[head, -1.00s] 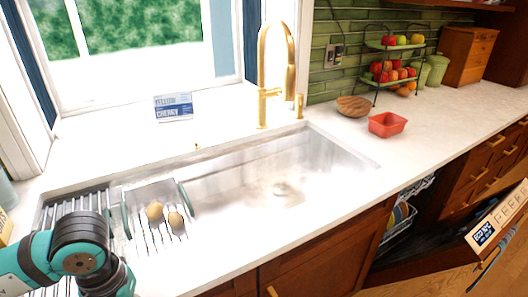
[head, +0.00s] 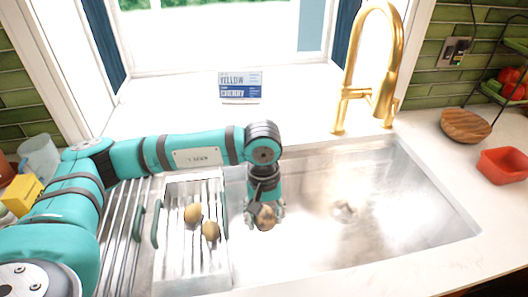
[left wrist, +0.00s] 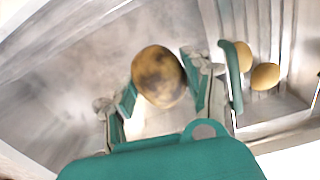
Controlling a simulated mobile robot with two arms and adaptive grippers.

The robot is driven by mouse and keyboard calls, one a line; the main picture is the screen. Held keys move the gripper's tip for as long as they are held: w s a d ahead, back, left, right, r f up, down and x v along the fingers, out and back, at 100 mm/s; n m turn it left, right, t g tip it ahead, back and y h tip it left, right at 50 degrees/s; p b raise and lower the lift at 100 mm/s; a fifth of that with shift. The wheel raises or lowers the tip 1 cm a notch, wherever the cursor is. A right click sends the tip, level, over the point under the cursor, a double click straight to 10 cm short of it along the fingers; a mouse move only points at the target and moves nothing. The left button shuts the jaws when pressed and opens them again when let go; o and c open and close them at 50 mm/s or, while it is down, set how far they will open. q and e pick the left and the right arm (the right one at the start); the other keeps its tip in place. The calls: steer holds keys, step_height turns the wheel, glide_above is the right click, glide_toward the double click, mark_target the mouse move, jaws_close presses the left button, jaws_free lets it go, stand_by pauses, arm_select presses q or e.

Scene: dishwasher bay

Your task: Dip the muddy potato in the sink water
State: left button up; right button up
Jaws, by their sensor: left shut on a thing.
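The muddy potato (head: 265,217), tan with dark brown patches, is held over the left part of the steel sink (head: 392,222) in the head view. My left gripper (head: 264,209) points down with its fingers on both sides of the potato. In the left wrist view the potato (left wrist: 159,76) sits between the fingers of my left gripper (left wrist: 160,84), its dark patches facing the camera. The water surface is hard to make out, and I cannot tell whether the potato touches it. My right gripper is not in view.
Two cleaner potatoes (head: 192,213) (head: 210,231) lie in a rack with green handles (head: 155,222) left of the basin. A gold faucet (head: 372,70) stands behind the sink. A sign (head: 240,87), wooden bowl (head: 465,125) and red bowl (head: 503,165) are nearby.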

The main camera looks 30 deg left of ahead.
arm_select(q)
steer(key=w+a+r+n+p, duration=0.2)
steer(key=w+a+n+p, duration=0.6)
steer(key=w+n, duration=0.5)
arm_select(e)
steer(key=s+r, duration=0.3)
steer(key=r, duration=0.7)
arm_select(q)
steer(key=shift+n, duration=0.5)
steer(key=shift+s+d+f+b, duration=0.1)
steer(key=shift+s+f+b, duration=0.1)
steer(key=shift+f+b, duration=5.1)
steer(key=shift+s+d+f+b, duration=0.15)
steer(key=shift+f+b, duration=2.65)
steer(key=shift+f, duration=4.9)
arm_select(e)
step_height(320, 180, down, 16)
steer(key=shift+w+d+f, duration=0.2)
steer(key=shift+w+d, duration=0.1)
arm_select(q)
steer(key=shift+a, duration=0.1)
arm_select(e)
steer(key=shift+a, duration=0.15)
